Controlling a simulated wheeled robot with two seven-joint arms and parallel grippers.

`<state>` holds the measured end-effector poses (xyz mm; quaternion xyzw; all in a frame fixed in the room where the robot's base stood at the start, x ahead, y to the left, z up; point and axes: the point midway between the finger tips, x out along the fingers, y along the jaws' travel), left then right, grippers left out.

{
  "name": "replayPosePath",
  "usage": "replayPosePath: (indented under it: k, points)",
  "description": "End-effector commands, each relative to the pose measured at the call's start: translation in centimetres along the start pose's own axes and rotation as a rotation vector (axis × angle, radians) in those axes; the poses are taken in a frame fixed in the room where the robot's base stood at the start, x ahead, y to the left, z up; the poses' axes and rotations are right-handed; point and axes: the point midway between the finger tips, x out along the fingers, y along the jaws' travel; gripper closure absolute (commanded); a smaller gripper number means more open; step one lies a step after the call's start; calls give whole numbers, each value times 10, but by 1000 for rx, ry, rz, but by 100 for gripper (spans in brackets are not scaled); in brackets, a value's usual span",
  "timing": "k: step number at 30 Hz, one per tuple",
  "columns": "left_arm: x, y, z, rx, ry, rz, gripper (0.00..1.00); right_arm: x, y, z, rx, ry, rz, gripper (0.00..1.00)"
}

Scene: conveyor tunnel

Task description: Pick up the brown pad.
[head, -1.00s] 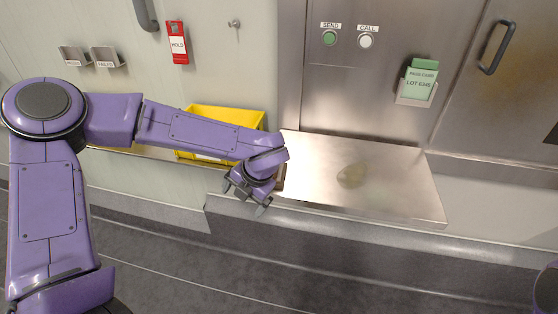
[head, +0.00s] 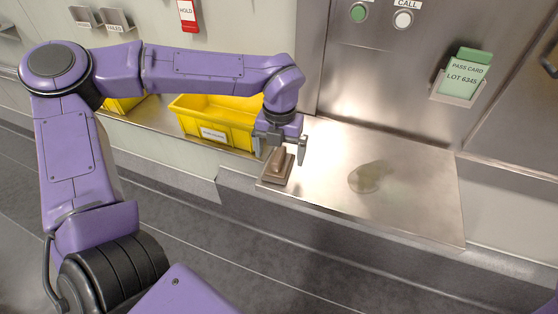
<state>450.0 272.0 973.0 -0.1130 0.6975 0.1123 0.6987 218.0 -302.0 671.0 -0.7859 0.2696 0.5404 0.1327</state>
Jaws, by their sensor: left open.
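The brown pad (head: 276,174) sits at the left end of the steel shelf (head: 420,190) in the head view. It has a flat base with a raised handle on top. My left gripper (head: 279,158) points down right over it, with its fingers apart on either side of the handle. It is open, and I cannot tell whether a finger touches the handle. The upper part of the handle is partly hidden by the gripper. My right gripper is out of the frame.
A yellow bin (head: 205,125) stands just left of the gripper. A dull wet-looking smear (head: 366,178) lies mid-shelf. A green pass card (head: 468,72) sits in a wall holder, near the white CALL button (head: 403,20). The right part of the shelf is free.

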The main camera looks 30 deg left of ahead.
Motion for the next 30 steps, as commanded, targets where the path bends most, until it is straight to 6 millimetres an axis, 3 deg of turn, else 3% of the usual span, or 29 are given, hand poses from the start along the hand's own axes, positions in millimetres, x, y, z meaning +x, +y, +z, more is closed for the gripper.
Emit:
replayPosePath:
  k: [6,14,18,20,30]
  points:
    - [36,4,-1,-2,4,1,1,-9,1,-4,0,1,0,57]
    - [40,5,-1,-4,0,0,1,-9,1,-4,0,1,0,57]
    - [40,5,-1,-4,0,1,47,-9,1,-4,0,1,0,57]
    - [40,5,-1,-4,0,1,62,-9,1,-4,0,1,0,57]
    - [36,5,0,-4,-1,1,62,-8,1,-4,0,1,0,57]
